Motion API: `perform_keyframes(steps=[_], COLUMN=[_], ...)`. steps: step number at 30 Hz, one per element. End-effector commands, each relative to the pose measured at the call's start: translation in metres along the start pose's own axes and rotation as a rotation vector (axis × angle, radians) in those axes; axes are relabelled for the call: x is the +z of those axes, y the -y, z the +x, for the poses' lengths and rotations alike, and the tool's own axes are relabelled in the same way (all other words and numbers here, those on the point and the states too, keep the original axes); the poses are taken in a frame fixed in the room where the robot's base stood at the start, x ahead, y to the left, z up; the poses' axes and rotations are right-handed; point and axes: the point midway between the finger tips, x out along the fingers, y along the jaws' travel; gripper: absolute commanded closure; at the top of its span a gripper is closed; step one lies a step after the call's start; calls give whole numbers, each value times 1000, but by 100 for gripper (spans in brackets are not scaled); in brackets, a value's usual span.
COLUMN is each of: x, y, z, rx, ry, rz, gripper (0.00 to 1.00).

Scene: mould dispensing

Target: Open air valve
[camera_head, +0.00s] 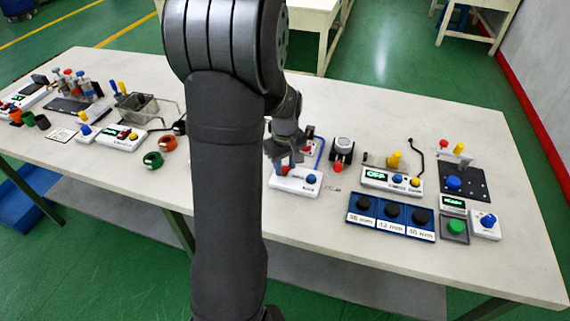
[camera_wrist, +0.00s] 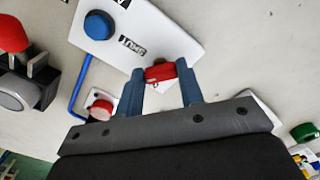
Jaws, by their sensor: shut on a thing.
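A white box (camera_head: 296,187) with a blue knob (camera_head: 311,179) sits near the middle of the table, and it also shows in the wrist view (camera_wrist: 165,28). A small red handle (camera_wrist: 160,73) is at the box's edge. My gripper (camera_head: 285,166) is over the left part of the box, pointing down. In the wrist view its two blue-grey fingers stand either side of the red handle and are shut on it. The blue knob (camera_wrist: 99,25) lies apart from the fingers. My arm hides part of the table behind.
A blue tube runs behind the box. A black unit with a red button (camera_head: 338,167) stands close to its right. A display box (camera_head: 392,183) and a blue panel of black knobs (camera_head: 390,217) lie further right.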

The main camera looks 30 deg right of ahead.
Motion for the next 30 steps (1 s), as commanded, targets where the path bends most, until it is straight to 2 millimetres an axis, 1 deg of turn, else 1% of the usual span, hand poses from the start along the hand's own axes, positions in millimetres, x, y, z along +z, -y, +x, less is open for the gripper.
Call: perform_keyframes(steps=[6, 15, 21, 30], x=[0, -1, -1, -1], y=[-1, -2, -2, -3], z=[-1, -1, -1, -1], rx=[1, 1, 2, 2], ry=[-1, -1, -1, -1], rz=[-203, -457, -578, -670], gripper=[88, 88, 88, 88])
